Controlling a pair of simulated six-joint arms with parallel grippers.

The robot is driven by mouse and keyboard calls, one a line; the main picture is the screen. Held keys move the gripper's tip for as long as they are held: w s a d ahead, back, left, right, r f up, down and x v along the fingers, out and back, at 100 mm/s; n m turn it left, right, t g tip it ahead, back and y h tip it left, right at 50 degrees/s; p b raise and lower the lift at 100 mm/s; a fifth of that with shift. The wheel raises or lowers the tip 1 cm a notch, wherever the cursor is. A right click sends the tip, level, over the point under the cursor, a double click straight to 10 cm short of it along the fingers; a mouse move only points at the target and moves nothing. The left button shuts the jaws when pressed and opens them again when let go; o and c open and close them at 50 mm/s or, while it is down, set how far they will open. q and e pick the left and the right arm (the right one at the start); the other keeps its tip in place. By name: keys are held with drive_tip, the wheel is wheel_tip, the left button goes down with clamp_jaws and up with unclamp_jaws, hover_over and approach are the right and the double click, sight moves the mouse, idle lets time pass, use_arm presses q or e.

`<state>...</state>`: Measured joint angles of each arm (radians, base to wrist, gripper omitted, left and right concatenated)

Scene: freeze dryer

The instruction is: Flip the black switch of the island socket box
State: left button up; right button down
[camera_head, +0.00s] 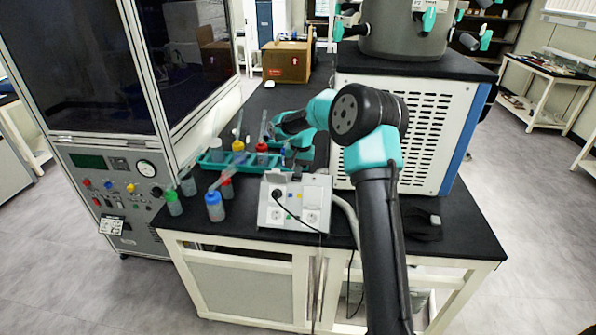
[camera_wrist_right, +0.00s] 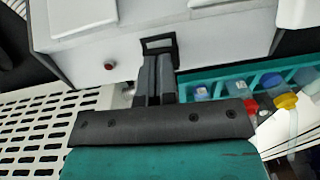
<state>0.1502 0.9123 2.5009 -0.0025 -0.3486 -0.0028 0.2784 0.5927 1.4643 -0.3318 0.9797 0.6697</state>
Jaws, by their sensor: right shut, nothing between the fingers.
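The island socket box (camera_head: 295,205), a light grey box with white sockets on its sloped face, stands at the front of the black island top. In the right wrist view, its plain back side (camera_wrist_right: 215,40) shows a black switch (camera_wrist_right: 158,42) in a rectangular frame and a small red button (camera_wrist_right: 108,65). My right gripper (camera_wrist_right: 156,62) is shut and empty, with its fingertips right at the switch; they cover its lower part, and I cannot tell whether they touch. In the head view, the right gripper (camera_head: 294,167) is small and partly hidden behind the box. My left gripper is not in view.
A teal rack (camera_head: 215,165) with several coloured-cap bottles stands left of the gripper. Loose bottles, including a blue-capped one (camera_head: 214,207), stand left of the box. A vented white machine (camera_head: 430,125) is close on the right. A cardboard box (camera_head: 287,62) stands farther back.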

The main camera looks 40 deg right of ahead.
wheel_tip(320, 180, up, 14)
drive_tip(key=s+d, duration=0.1)
idle(0.5)
drive_tip(key=shift+f, duration=0.1)
drive_tip(key=shift+w+a, duration=0.4)
drive_tip(key=shift+w, duration=0.05)
drive_tip(key=shift+f, duration=0.1)
drive_tip(key=f, duration=0.4)
drive_tip(key=a+f, duration=0.1)
drive_tip(key=f, duration=0.4)
drive_tip(key=w+f, duration=0.1)
drive_tip(key=f, duration=0.3)
drive_tip(key=shift+w+a+f, duration=0.1)
drive_tip(key=shift+a+f, duration=0.05)
drive_tip(key=shift+f, duration=0.2)
